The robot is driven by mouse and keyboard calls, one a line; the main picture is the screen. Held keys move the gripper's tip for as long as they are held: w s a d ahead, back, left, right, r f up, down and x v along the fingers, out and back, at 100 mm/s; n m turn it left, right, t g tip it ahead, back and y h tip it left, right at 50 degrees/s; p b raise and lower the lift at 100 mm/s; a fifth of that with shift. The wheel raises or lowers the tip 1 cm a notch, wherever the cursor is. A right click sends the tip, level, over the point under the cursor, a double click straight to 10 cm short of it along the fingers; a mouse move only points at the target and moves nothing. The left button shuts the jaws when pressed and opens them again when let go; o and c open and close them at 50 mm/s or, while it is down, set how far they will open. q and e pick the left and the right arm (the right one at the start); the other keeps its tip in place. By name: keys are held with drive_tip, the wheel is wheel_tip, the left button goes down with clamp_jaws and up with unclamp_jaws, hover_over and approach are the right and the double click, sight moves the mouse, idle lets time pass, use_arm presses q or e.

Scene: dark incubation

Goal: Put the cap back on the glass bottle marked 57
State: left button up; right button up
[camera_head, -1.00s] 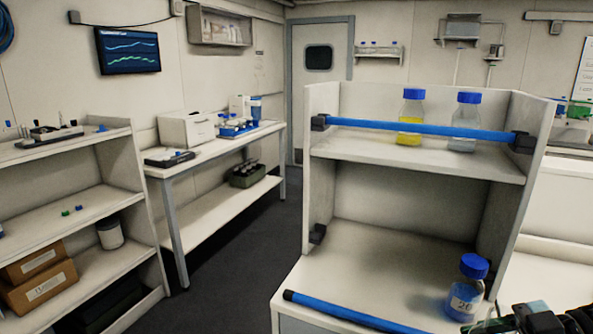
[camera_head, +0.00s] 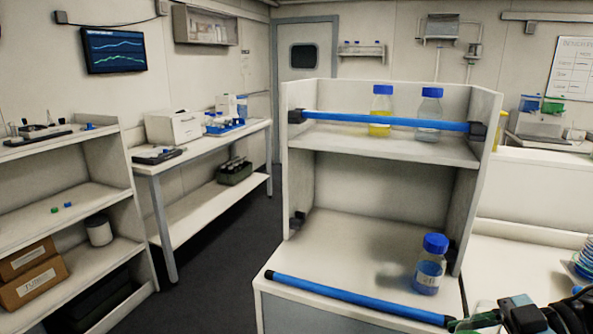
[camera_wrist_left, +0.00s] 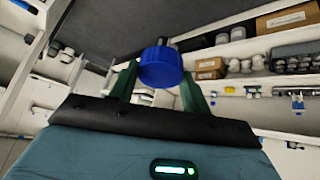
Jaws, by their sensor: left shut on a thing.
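My left gripper (camera_wrist_left: 160,75) is shut on a blue screw cap (camera_wrist_left: 161,68), held between its two green fingertips in the left wrist view. No bottle under the cap shows there. No bottle with a readable 57 shows. In the head view, a glass bottle (camera_head: 428,277) of blue liquid with its own blue cap stands upright on the lower shelf; its label seems to read 26. Parts of my own arm show at the bottom right corner of the head view.
The shelf unit (camera_head: 468,205) has a blue bar (camera_head: 350,300) along its lower front edge and another (camera_head: 390,122) above. Capped yellow (camera_head: 381,112) and clear (camera_head: 429,116) bottles stand behind the upper bar. Open floor (camera_head: 225,245) lies left of the unit.

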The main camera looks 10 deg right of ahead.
drive_tip(key=shift+s, duration=0.1)
drive_tip(key=shift+a, duration=0.1)
use_arm(q)
drive_tip(key=w+d+f+m+h, duration=0.1)
drive_tip(key=w+d+f, duration=0.2)
drive_tip(key=d, duration=0.7)
drive_tip(key=w+d+f+m+h, duration=0.1)
drive_tip(key=w+d+f+m, duration=0.1)
drive_tip(key=d, duration=0.7)
drive_tip(key=shift+w+d+f, duration=0.35)
drive_tip(key=shift+w+f, duration=0.1)
drive_tip(key=shift+f, duration=0.45)
use_arm(e)
drive_tip(key=w+a+f+m+t+h, duration=0.6)
drive_tip(key=w+a+m+t+h, duration=0.3)
drive_tip(key=m, duration=0.5)
drive_tip(key=w+a+h, duration=0.1)
drive_tip(key=w+h, duration=0.1)
drive_tip(key=h, duration=0.1)
drive_tip(key=shift+a+h, duration=0.3)
drive_tip(key=shift+d, duration=0.1)
